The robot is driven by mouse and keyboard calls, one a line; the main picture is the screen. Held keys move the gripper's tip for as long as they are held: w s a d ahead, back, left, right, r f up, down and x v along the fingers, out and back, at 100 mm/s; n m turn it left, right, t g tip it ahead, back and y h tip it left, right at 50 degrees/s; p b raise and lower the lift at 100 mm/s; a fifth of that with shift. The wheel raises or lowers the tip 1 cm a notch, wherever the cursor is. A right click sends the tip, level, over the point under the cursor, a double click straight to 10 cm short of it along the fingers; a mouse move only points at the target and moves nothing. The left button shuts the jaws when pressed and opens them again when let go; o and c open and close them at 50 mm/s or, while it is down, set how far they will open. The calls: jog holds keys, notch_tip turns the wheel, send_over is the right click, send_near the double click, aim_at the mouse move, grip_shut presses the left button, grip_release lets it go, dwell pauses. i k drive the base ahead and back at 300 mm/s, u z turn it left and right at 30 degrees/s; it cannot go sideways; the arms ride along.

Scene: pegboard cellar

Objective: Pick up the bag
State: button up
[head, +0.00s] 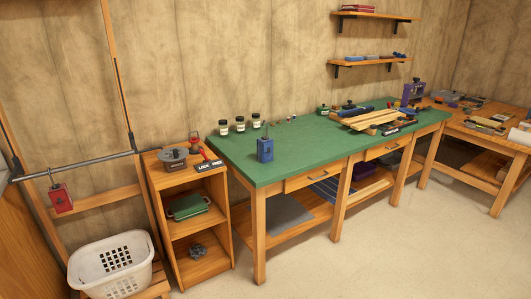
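No object here is plainly a bag; two small ones could be. A red boxy item with a pale mark (60,198) hangs by a hook from the dark rail at the left, above the white basket. A small upright blue item with thin parts rising from its top (265,149) stands on the front edge area of the green workbench top (300,160). Both are too small to tell for certain. My gripper is not in view.
A white laundry basket (112,262) stands low at the left. A wooden shelf unit (222,215) holds small items. Jars, planks (372,119) and tools lie on the workbench, with more on a second bench (510,165). The floor (370,245) in front is clear.

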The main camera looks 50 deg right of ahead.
aim_at(264, 144)
jog(key=z, duration=0.15)
jog(key=i, duration=0.85)
jog(key=u, duration=0.15)
